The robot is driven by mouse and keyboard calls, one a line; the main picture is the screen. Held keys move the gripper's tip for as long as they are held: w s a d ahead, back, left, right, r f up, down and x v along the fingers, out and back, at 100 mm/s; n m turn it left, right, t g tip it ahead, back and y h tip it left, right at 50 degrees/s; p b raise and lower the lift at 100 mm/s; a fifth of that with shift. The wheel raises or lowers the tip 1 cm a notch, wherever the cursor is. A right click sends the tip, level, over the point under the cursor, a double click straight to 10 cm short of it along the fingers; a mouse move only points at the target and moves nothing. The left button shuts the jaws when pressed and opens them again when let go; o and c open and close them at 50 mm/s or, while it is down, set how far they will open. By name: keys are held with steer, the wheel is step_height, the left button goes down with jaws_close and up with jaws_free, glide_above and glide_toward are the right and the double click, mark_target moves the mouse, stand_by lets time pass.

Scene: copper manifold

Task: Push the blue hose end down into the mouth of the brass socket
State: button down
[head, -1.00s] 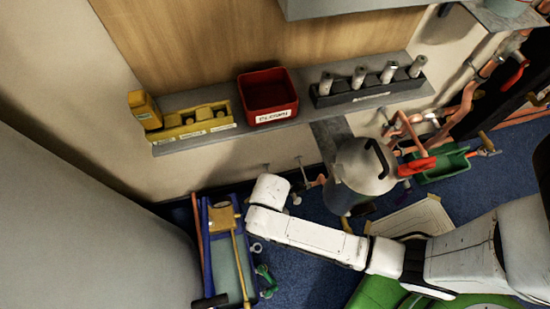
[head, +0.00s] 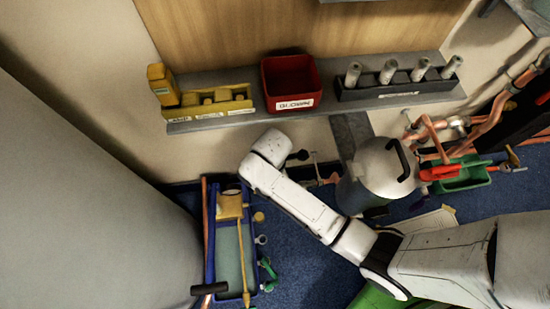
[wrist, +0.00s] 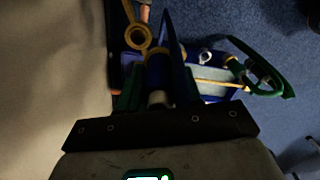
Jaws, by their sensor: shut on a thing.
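My gripper (wrist: 160,88) is shut on the blue hose (wrist: 158,72), which stands between its fingers in the wrist view. A brass ring with a dark opening (wrist: 138,37), seemingly the mouth of the brass socket, lies just beyond the hose and slightly left of it. The hose looks apart from the ring, though its far end is dark and hard to make out. In the head view my white arm reaches toward the wall, and its end hides the gripper and the hose. I cannot make out the socket for sure there.
A blue-framed tray (head: 211,262) with a yellow rod lies on the blue floor. A grey shelf (head: 330,112) on the wall bears a red bin (head: 290,90), a yellow holder (head: 208,105) and a black rack (head: 400,88). A metal canister (head: 375,180) stands right of my arm's end.

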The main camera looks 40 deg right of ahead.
steer(key=shift+m, duration=0.3)
steer(key=shift+w+d+f+b, duration=0.3)
steer(key=shift+w+f+b, duration=0.15)
steer(key=shift+w+f, duration=0.15)
steer(key=shift+w+d+f+b, duration=0.35)
steer(key=shift+w+f+b, duration=0.15)
steer(key=shift+f, duration=0.25)
steer(key=shift+w+d+f+b, duration=0.3)
steer(key=shift+w+f+b, duration=0.1)
steer(key=shift+w+f, duration=0.25)
steer(key=shift+f, duration=0.15)
steer(key=shift+f+b, duration=0.85)
steer(key=shift+f, duration=0.4)
steer(key=shift+f, duration=0.7)
steer(key=c, duration=0.7)
jaws_free()
steer(key=shift+s, duration=0.1)
